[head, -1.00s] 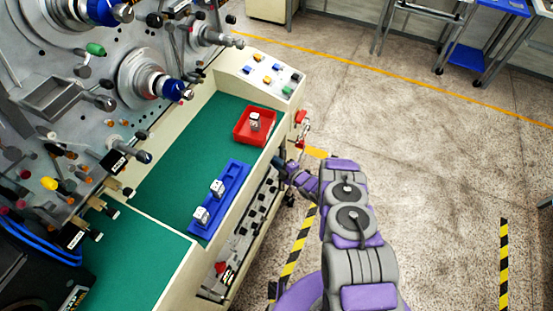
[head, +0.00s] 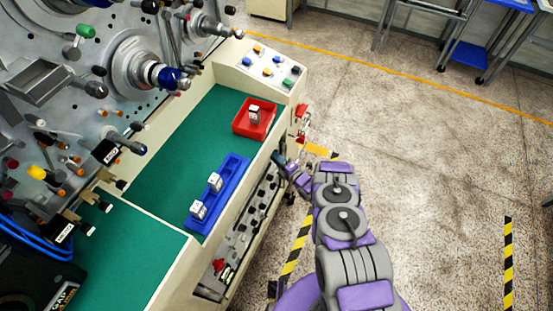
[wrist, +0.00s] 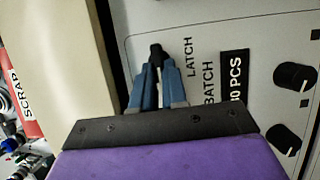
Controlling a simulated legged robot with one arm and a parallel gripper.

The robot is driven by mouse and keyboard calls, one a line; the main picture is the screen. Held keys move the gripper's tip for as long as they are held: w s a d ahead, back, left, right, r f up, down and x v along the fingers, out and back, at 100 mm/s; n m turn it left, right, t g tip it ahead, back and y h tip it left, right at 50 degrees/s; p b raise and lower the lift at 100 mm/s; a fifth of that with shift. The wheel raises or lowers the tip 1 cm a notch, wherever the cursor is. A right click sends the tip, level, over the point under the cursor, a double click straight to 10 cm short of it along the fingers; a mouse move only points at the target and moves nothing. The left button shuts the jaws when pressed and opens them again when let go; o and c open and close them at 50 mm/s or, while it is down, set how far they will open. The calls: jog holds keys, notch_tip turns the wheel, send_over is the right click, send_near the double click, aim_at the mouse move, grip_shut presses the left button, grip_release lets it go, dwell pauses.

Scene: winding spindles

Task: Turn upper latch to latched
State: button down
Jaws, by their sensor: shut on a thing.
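The upper latch (wrist: 155,52) is a small black handle on a light panel in the wrist view, beside the printed word LATCH. My gripper (wrist: 158,82) has its blue fingers closed around the lower part of this handle; the black tip sticks out beyond them. The fingers hide much of the latch, so its exact setting is unclear. In the head view my gripper (head: 281,160) is at the front side of the green-topped bench, and the latch itself is hidden there.
Black knobs (wrist: 294,76) sit right of the latch, near a "30 PCS" label (wrist: 234,75). A cream bench edge (wrist: 70,60) is close on the left. A red tray (head: 240,131) and blue rack (head: 196,222) lie on the bench (head: 165,200). The floor at right is clear.

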jog(key=shift+s+a+f, duration=0.1)
jog(key=shift+s+f, duration=0.1)
jog(key=shift+f, duration=0.05)
jog(key=c, duration=1.4)
grip_release()
jog(key=shift+o, duration=1.2)
jog(key=shift+w+r, duration=0.1)
jog(key=v, duration=1.7)
jog(key=shift+r, duration=0.1)
